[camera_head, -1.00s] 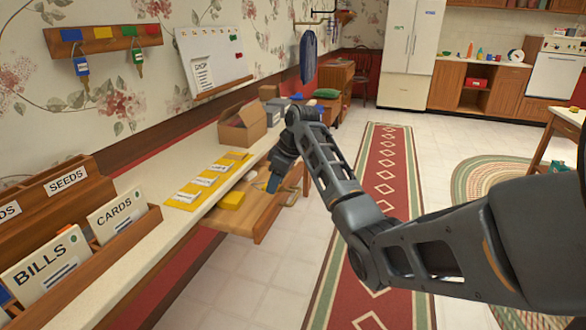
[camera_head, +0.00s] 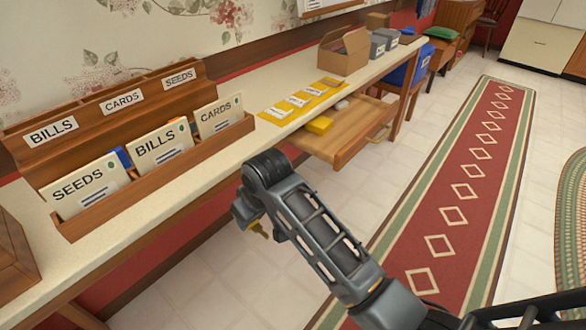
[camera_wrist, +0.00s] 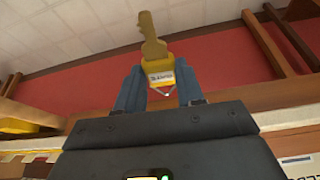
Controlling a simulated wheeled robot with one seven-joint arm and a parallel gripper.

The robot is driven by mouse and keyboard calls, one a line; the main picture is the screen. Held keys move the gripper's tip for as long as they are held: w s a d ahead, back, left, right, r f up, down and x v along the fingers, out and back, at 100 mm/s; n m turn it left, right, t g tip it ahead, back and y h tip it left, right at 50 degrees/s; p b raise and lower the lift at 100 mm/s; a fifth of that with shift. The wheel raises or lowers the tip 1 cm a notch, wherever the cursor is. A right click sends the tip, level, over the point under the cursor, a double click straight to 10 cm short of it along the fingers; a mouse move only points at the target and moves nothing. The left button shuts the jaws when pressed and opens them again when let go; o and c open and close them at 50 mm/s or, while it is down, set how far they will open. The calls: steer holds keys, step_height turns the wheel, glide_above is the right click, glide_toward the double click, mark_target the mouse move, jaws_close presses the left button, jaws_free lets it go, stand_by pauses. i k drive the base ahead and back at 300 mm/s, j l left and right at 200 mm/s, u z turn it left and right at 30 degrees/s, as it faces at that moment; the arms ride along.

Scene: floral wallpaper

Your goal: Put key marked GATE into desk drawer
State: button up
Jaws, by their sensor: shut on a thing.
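My gripper (camera_wrist: 158,90) is shut on a brass key (camera_wrist: 152,38) with a yellow tag (camera_wrist: 160,72). The tag's small lettering is not clearly legible. In the head view my gripper hangs in front of the desk, left of the drawer, and a bit of the yellow key (camera_head: 258,228) shows below it. The fingertips are mostly hidden there by my wrist. The desk drawer (camera_head: 345,142) is pulled open under the desktop, with a yellow block (camera_head: 320,125) at its left side and a small pale item near the back.
A wooden letter sorter (camera_head: 90,150) stands on the desk (camera_head: 235,150) at left. A yellow strip with white labels (camera_head: 298,102), an open cardboard box (camera_head: 343,52) and grey bins (camera_head: 378,44) lie farther along. Tiled floor and a red runner (camera_head: 460,190) are to the right.

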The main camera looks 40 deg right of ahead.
mark_target(361, 105)
steer(key=j+z, duration=0.75)
steer(key=z, duration=0.2)
